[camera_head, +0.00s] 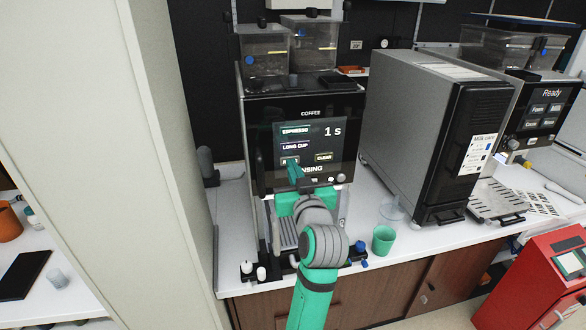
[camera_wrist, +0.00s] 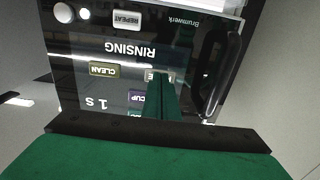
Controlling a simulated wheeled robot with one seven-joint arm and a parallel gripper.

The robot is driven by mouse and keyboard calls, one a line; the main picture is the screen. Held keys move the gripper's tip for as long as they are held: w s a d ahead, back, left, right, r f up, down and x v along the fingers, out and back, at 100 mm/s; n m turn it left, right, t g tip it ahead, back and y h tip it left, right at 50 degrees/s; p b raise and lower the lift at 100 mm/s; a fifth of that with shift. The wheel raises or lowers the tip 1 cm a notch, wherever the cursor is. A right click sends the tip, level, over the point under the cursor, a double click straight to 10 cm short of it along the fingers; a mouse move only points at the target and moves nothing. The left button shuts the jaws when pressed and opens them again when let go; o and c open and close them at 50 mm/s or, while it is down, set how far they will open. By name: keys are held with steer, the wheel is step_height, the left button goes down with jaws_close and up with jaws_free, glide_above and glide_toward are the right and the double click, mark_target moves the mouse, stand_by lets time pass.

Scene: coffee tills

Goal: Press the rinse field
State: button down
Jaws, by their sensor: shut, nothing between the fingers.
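The coffee machine (camera_head: 258,105) stands on the counter with a lit touch screen (camera_head: 336,143). The screen reads "1 s" and "RINSING", partly covered in the head view. Fields for espresso (camera_head: 297,130), long cup (camera_head: 295,147) and clean (camera_head: 323,157) show. A pale field at lower left, apparently the rinse field (camera_head: 286,161), is mostly hidden behind my fingertips. In the wrist view the screen (camera_wrist: 125,75) is upside down and only the edge of that field (camera_wrist: 151,76) shows. My gripper (camera_head: 293,169) is shut and empty, its fingertips (camera_wrist: 163,76) at this field; touching or just short, I cannot tell.
A dark handle (camera_wrist: 222,75) stands out beside the screen. A green cup (camera_head: 383,240) and a clear glass (camera_head: 391,209) stand on the counter to the right. A grey milk cooler (camera_head: 420,130) and a red till (camera_head: 545,280) are further right. A pale tall panel (camera_head: 150,150) stands at left.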

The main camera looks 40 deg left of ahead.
steer(key=v, duration=0.5)
stand_by(0.3)
stand_by(0.7)
steer(key=d+f+m+t+h, duration=0.1)
steer(key=d+f+m+h, duration=0.1)
steer(key=d+f, duration=0.5)
steer(key=d+f+m+t+h, duration=0.15)
steer(key=d+f, duration=0.25)
steer(key=f, duration=0.5)
steer(key=s+d+f+m+t+h, duration=0.25)
steer(key=s+d+f+h, duration=0.35)
steer(key=d+f, duration=0.7)
steer(key=s+d+f+m+h, duration=0.1)
steer(key=s+d+f, duration=0.15)
steer(key=s, duration=0.25)
steer(key=s+d+f+m+g, duration=0.1)
steer(key=s+d, duration=0.2)
steer(key=s, duration=0.2)
steer(key=s+d+f+m+h, duration=0.1)
steer(key=s+d+f, duration=0.15)
steer(key=s, duration=0.25)
steer(key=s+d+r+m+h, duration=0.1)
steer(key=s+d+h, duration=0.1)
steer(key=s, duration=1.3)
steer(key=shift+d+r, duration=0.3)
steer(key=shift+d, duration=0.45)
